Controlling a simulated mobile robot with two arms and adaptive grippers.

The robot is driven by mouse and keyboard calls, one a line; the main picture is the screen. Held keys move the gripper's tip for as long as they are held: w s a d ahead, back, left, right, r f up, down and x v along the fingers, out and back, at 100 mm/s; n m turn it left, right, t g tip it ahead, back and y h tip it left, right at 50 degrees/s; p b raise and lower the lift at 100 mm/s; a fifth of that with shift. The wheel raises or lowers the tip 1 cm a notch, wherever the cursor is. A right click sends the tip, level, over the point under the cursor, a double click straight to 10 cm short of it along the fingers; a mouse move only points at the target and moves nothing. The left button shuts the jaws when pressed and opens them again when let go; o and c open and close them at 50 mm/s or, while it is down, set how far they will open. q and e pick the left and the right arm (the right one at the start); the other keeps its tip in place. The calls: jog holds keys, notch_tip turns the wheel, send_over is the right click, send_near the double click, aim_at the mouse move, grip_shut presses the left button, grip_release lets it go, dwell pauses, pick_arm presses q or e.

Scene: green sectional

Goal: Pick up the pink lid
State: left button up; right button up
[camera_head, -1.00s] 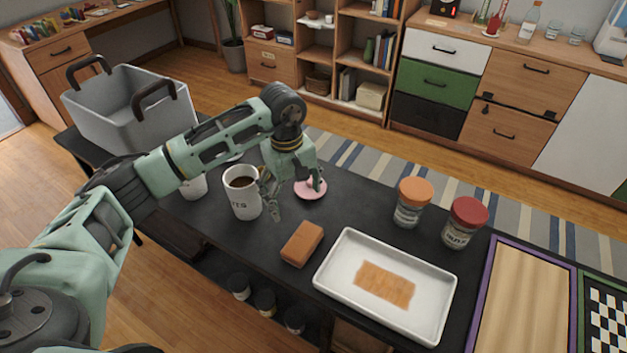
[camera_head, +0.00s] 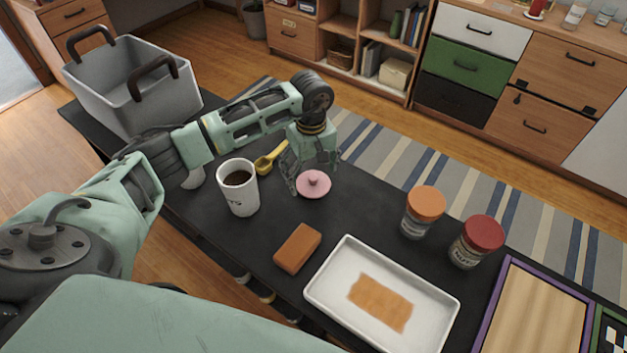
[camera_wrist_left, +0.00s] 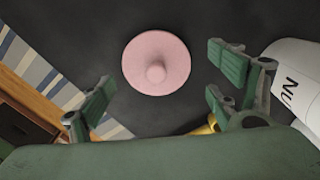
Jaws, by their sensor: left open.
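The pink lid (camera_head: 313,184) is a small round disc with a knob, lying flat on the dark table beside the mug. My left gripper (camera_head: 314,178) hangs over the lid with its fingers spread and pointing down. In the left wrist view the lid (camera_wrist_left: 156,63) lies ahead of the open fingers (camera_wrist_left: 160,95), with nothing between them. I cannot tell the exact height of the fingertips above the table. My right gripper is not in view.
A white mug (camera_head: 239,190) with dark liquid stands left of the lid, and a yellow scoop (camera_head: 270,158) lies behind. A brown block (camera_head: 298,248), a white tray (camera_head: 330,290), an orange-lidded jar (camera_head: 423,212) and a red-lidded jar (camera_head: 476,242) stand nearer right. A grey basket (camera_head: 130,95) stands at left.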

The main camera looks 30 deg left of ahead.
pick_arm(q)
notch_tip(320, 180, down, 3)
jog(key=shift+w+r, duration=0.1)
jog(key=shift+w, duration=0.05)
jog(key=c, duration=0.7)
jog(key=shift+r, duration=0.1)
jog(key=shift+c, duration=0.6)
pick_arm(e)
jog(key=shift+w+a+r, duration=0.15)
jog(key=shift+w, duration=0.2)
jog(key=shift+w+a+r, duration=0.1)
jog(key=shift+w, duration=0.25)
